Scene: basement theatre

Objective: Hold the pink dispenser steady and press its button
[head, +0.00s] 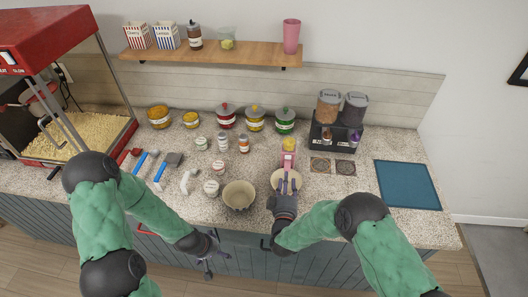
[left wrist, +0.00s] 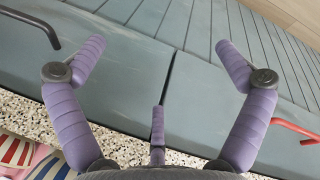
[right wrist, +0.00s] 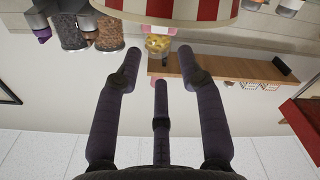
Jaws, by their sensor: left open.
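The pink dispenser (head: 288,160) stands upright on the counter with yellow contents in its clear top. In the right wrist view, which is upside down, its yellow part (right wrist: 158,43) shows beyond the fingertips. My right gripper (head: 286,183) is in front of the dispenser, above a pale round bowl (head: 294,176), with fingers apart and nothing between them. I cannot make out the button. My left gripper (head: 207,264) hangs low before the cabinet fronts, away from the dispenser; its fingers are spread wide and empty in the left wrist view (left wrist: 165,62).
A cream bowl (head: 239,195) stands left of the dispenser, with small jars behind it. A blue mat (head: 407,185) lies at far right. A wooden shelf (head: 220,53) runs above.

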